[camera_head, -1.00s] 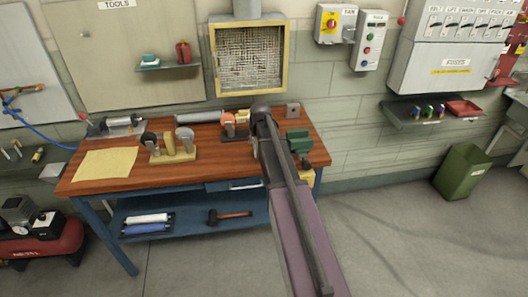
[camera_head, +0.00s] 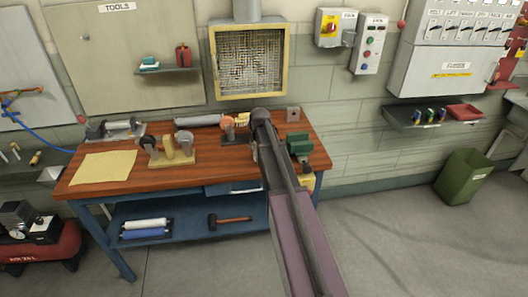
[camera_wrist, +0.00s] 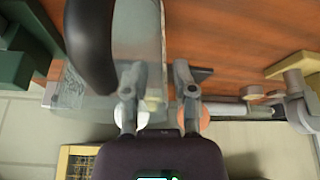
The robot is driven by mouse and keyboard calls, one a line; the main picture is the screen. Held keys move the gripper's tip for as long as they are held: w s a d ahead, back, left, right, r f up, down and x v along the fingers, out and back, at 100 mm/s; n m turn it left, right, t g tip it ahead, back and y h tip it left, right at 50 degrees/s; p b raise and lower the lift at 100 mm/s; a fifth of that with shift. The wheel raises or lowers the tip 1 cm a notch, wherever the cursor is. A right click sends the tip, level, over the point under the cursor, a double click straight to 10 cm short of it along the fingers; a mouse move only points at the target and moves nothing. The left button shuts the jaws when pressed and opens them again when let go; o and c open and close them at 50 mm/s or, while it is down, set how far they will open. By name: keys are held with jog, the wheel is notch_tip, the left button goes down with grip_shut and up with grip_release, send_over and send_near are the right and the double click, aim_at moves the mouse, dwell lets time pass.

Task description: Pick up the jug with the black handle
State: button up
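A clear jug (camera_wrist: 140,35) with a thick black handle (camera_wrist: 90,45) shows close up in the wrist view, above the brown wooden bench top. My gripper (camera_wrist: 157,72) has its two grey fingers apart. The left finger overlaps the jug's clear body, and the right finger is just beyond its right edge. I cannot tell whether either finger touches the jug. In the head view my arm reaches over the workbench (camera_head: 215,172), and the jug and fingertips are hidden behind it.
A green vise (camera_head: 299,145) is right of my arm on the bench. A wooden stand (camera_head: 176,157), grey roll (camera_head: 198,121) and yellow sheet (camera_head: 103,167) lie left. A framed vent (camera_head: 248,62) is on the wall behind.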

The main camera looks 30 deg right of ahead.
grip_shut()
jog(key=shift+r, duration=0.15)
notch_tip(320, 180, up, 10)
jog(key=p, duration=1)
dwell(0.7)
